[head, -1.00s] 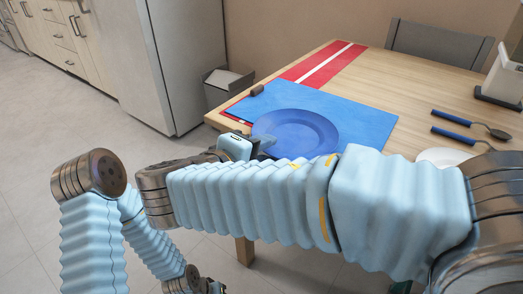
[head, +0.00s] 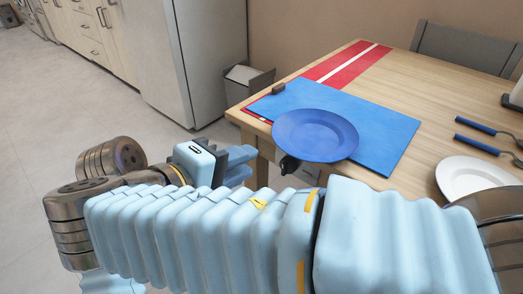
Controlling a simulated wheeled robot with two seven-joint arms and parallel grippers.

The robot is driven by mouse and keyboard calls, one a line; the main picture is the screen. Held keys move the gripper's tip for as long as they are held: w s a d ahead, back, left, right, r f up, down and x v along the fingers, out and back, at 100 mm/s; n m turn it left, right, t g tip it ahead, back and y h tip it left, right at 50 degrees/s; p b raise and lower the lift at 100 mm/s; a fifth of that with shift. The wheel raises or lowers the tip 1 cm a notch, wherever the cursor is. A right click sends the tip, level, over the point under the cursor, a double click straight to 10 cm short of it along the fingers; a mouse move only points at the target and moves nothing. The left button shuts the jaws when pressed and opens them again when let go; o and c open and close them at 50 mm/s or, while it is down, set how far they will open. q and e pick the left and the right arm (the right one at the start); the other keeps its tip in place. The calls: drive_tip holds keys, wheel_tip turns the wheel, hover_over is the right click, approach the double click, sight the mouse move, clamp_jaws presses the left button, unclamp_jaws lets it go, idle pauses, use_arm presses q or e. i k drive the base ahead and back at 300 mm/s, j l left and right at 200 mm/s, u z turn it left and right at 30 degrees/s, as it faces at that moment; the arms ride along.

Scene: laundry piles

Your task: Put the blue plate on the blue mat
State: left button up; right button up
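The blue plate (head: 315,132) lies over the front left part of the blue mat (head: 385,130). Its near side reaches past the mat's front edge and hangs over the table edge. Whether it lies flat there I cannot tell. My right gripper (head: 238,166) is left of the plate, beyond the table's front edge, apart from the plate. Its two fingers look parted and hold nothing that I can see. My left gripper is out of view. My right forearm hides the table's near side.
A red and white runner (head: 340,67) lies behind the mat, with a small brown block (head: 278,88) at the mat's left corner. A white plate (head: 472,178) and cutlery (head: 478,140) are at right. A dark object (head: 289,165), unclear, shows below the blue plate.

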sight(335, 113)
drive_tip(key=k+j, duration=0.8)
